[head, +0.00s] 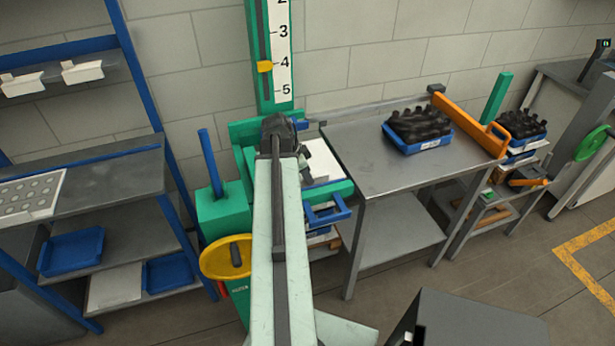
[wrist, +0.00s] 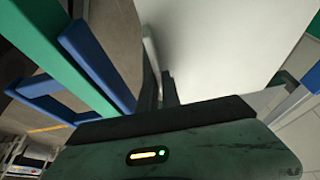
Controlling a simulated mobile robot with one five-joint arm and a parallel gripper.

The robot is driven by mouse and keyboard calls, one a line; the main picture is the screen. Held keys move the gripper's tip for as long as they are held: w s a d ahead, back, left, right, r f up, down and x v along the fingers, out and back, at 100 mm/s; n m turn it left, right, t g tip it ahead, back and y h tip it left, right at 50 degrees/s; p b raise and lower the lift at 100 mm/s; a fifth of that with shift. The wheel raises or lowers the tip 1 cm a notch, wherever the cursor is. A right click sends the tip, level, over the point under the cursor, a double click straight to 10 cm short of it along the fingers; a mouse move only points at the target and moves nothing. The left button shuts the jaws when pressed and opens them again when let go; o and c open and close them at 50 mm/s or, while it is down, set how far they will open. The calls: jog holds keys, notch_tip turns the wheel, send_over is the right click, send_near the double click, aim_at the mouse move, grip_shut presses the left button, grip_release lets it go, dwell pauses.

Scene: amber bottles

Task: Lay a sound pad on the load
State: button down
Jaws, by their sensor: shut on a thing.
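A white sheet-like pad (head: 322,160) shows over the green frame (head: 338,190), just right of my arm's far end. It fills much of the upper wrist view (wrist: 225,45). My gripper (wrist: 163,88) is shut on the pad's near edge; in the head view my own arm mostly hides the jaws. The pad appears close above the frame, but whether it touches anything below cannot be told. The load is not clearly visible; the arm and pad cover that place. Blue parts of the frame (wrist: 95,65) stand left of the jaws in the wrist view.
A green mast with a number scale and yellow pointer (head: 265,67) rises behind. A yellow handwheel (head: 227,257) is at left. A steel table (head: 365,165) at right bears a blue crate of dark bottles (head: 418,130). A blue-framed shelf (head: 110,180) stands left.

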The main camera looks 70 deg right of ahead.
jog(key=shift+f+b, duration=1)
jog(key=shift+b, duration=0.05)
jog(key=c, duration=1.5)
grip_release()
jog(key=shift+r, duration=0.1)
jog(key=p+v, duration=0.7)
jog(key=shift+r, duration=0.3)
jog(key=shift+w+r+p, duration=0.1)
jog(key=shift+r+p, duration=0.1)
jog(key=shift+p, duration=0.1)
jog(key=shift+f, duration=0.1)
